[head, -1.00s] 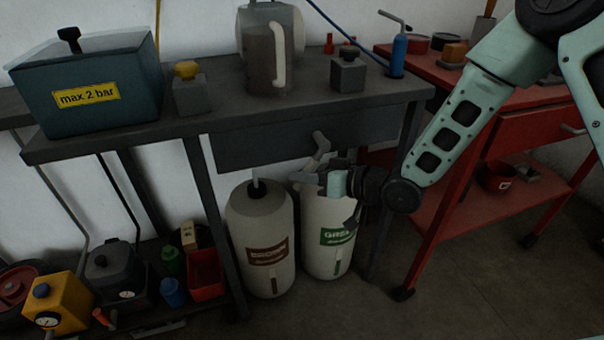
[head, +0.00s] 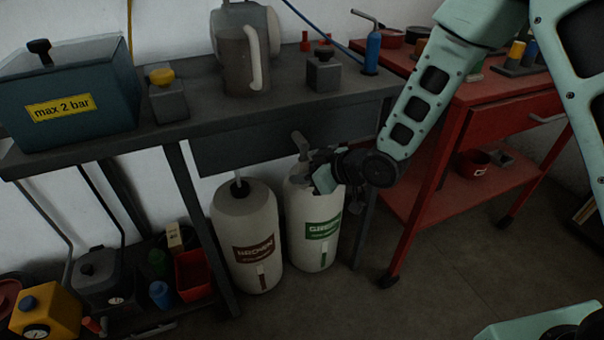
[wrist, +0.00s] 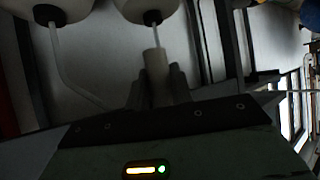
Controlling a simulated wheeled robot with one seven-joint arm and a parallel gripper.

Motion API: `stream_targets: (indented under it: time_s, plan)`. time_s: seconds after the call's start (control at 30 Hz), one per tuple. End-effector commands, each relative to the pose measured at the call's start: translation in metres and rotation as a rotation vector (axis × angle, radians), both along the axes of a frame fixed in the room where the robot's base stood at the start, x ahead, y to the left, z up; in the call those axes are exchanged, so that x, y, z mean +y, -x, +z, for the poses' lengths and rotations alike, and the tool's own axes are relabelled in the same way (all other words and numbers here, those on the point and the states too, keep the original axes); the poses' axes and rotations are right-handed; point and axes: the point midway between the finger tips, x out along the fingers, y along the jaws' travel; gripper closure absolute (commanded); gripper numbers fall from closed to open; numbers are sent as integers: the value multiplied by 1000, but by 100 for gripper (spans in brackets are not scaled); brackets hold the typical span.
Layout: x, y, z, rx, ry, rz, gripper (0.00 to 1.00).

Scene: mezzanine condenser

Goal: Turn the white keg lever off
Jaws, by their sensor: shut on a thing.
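The pale keg lever (head: 300,143) sits under the bench's front edge, above the white keg with the green label (head: 314,235). My gripper (head: 312,160) is at the lever's lower end, beside the top of this keg, and hides part of it. In the wrist view, my gripper (wrist: 155,88) is shut on a pale upright cylinder, which looks like the lever's handle (wrist: 155,65). A thin stem runs from it towards a keg's black cap (wrist: 152,17). The keg with the brown label (head: 256,255) stands to the left, apart from my gripper.
The dark bench (head: 200,118) overhangs the kegs and carries a jug (head: 238,65) and a teal tank (head: 70,95). Its leg (head: 200,230) stands left of the kegs. A red cart (head: 440,205) stands to the right. The floor in front is clear.

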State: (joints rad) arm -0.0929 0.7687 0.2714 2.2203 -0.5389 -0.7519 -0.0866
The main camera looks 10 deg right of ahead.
Motion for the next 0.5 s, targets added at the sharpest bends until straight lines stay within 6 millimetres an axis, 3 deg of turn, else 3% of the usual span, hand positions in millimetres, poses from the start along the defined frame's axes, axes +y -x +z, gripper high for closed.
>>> stream_targets:
  time_s: [0.33,0.37,0.4,0.43,0.5]
  plan:
    - [-1,-1,0,-1,2,-2,100]
    - [-1,-1,0,-1,2,-2,72]
    - [-1,-1,0,-1,2,-2,61]
    - [-1,-1,0,-1,2,-2,56]
    - [-1,-1,0,-1,2,-1,56]
